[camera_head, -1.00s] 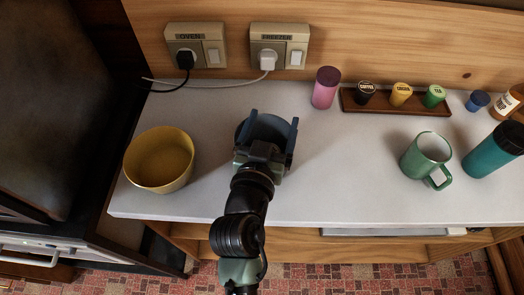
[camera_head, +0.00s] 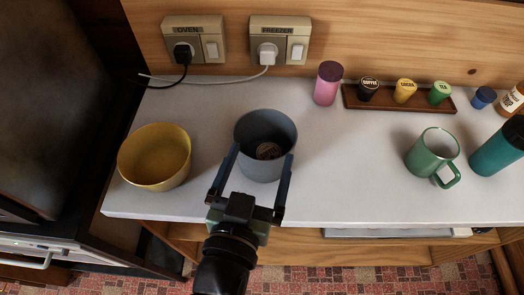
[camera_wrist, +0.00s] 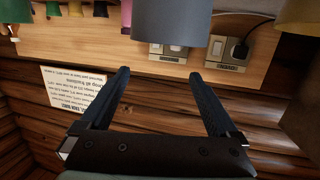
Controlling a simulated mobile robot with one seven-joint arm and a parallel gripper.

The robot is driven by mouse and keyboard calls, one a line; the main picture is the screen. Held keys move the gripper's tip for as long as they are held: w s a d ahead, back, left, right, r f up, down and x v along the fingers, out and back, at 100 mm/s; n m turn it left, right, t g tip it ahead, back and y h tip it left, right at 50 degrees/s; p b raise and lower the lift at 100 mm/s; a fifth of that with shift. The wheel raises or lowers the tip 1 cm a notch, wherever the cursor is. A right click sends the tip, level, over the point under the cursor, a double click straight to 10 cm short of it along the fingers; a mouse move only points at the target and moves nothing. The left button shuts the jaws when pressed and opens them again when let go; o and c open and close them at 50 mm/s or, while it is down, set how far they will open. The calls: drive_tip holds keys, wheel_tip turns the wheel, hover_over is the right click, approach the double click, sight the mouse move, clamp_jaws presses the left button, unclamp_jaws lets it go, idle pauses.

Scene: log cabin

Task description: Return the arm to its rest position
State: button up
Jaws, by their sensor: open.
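My gripper (camera_head: 255,176) is open, with its two dark fingers spread apart at the front edge of the white counter (camera_head: 335,190). No object is held between the fingers. A grey-blue pot (camera_head: 250,130) stands upright on the counter just beyond the fingertips, with a round dark item (camera_head: 269,150) inside it. In the wrist view the open fingers (camera_wrist: 160,75) show with the grey pot (camera_wrist: 172,20) beyond them. The arm reaches in from the bottom of the head view.
A yellow bowl (camera_head: 143,182) stands left of the pot. A green mug (camera_head: 421,160) and teal bottle (camera_head: 490,158) stand at right. A pink jar (camera_head: 326,88) and a wooden tray (camera_head: 424,107) of small jars are at the back. Two sockets (camera_head: 270,52) are on the wall.

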drive_tip(key=shift+v, duration=1.2)
drive_tip(key=w+r+t+p, duration=0.1)
drive_tip(key=w+r+t, duration=0.35)
drive_tip(key=r, duration=1.05)
wheel_tip(320, 180, up, 32)
drive_tip(key=s+d+n+t+y+p, duration=0.2)
drive_tip(key=t+y+p, duration=0.1)
drive_tip(key=t, duration=0.4)
drive_tip(key=shift+c, duration=0.3)
